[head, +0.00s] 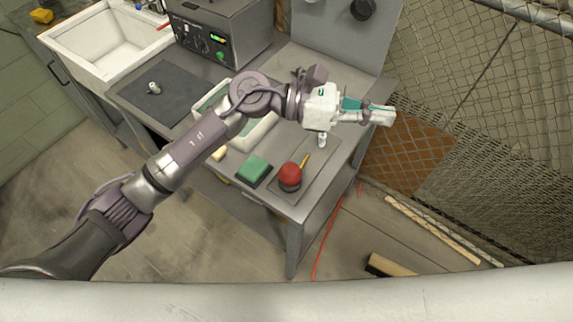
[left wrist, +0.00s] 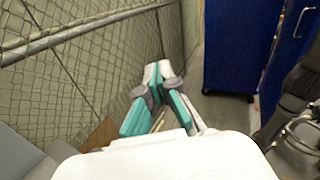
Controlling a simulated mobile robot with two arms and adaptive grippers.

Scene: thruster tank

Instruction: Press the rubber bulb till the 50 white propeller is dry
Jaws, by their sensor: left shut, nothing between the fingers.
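A red rubber bulb (head: 290,174) with a dark base and a yellow nozzle (head: 304,161) sits on a grey mat (head: 318,160) near the front of the bench. A small white part (head: 322,139) stands at the far end of that mat, partly hidden under my gripper. Another small white part (head: 153,88) lies on a dark mat. I cannot read which is the 50 propeller or tell if either is wet. My left gripper (head: 388,115) is shut and empty, beyond the bulb toward the bench's right edge; its closed fingers show in the left wrist view (left wrist: 157,75). My right gripper is not in view.
A light-rimmed tank (head: 262,133) is partly hidden behind my left arm. A green block (head: 254,168) sits left of the bulb. A control box (head: 220,35) and white sink (head: 100,48) are at the back left. A mesh fence (head: 470,90) bounds the right.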

